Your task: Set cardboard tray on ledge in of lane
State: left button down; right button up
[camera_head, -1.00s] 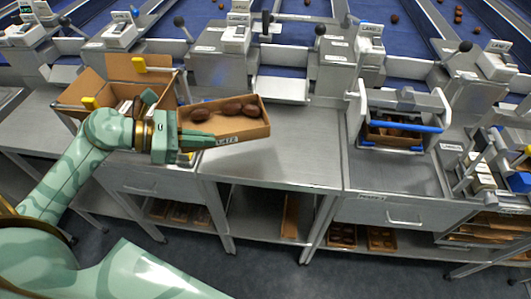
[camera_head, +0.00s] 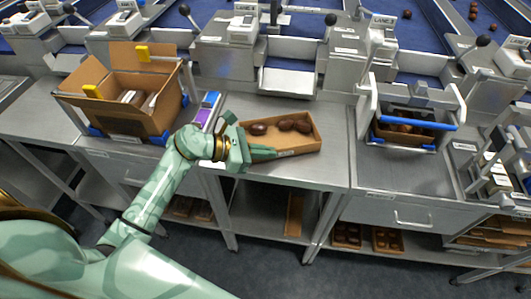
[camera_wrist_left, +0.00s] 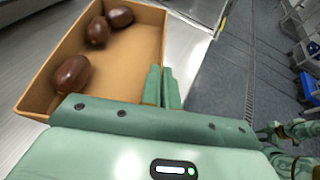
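The cardboard tray (camera_head: 292,148) is an open brown box with several dark dates inside, at the middle of the head view over the front bench. My left gripper (camera_head: 262,153) is shut on its near wall at the left end. The left wrist view shows the two fingers (camera_wrist_left: 162,88) pinching the wall of the tray (camera_wrist_left: 130,75), with dates near its other side. I cannot tell whether the tray's underside touches the bench. A metal lane ledge (camera_head: 288,82) sits behind the tray and looks empty.
An open cardboard carton (camera_head: 122,118) stands left of my gripper, beside a purple and blue item (camera_head: 206,112). A metal frame with a blue bar (camera_head: 418,123) holds another tray on the right. The grey bench top (camera_head: 335,172) is clear around the tray's right side.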

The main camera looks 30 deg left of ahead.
pick_arm(q)
jog(key=shift+f, duration=0.25)
jog(key=c, duration=2)
grip_release()
jog(key=shift+f, duration=0.1)
jog(key=o, duration=0.3)
jog(key=shift+s+a+r, duration=0.1)
jog(key=shift+a+r, duration=0.1)
jog(key=shift+r, duration=0.1)
jog(key=p+v, duration=0.1)
jog(key=v, duration=1)
jog(key=shift+s+a, duration=0.2)
jog(key=shift+a, duration=0.05)
jog(key=shift+r, duration=0.1)
